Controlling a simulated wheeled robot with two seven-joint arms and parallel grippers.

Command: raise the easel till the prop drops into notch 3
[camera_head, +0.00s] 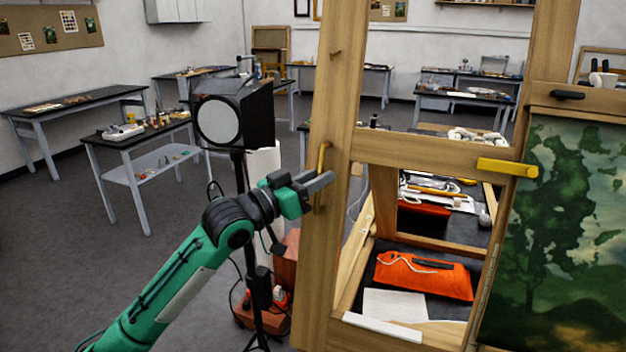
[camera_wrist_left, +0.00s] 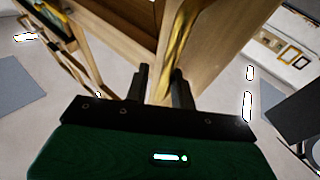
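The wooden easel (camera_head: 345,110) stands large at the right in the head view, with an upright post and crossbars. A brass handle (camera_head: 323,158) is fixed on its left post; it also shows in the left wrist view (camera_wrist_left: 177,38). My left gripper (camera_head: 325,183) is at this handle. In the left wrist view its two fingers (camera_wrist_left: 162,80) stand close together, one on each side of the brass bar, and look shut on it. I cannot make out the prop or the numbered notches. My right gripper is not in view.
A yellow peg (camera_head: 507,167) sticks out from the crossbar. A dark green landscape painting (camera_head: 560,230) stands at the right. A studio lamp (camera_head: 232,115) on a stand is close to my left arm. An orange pouch (camera_head: 425,275) lies behind the easel frame. Open floor lies at left.

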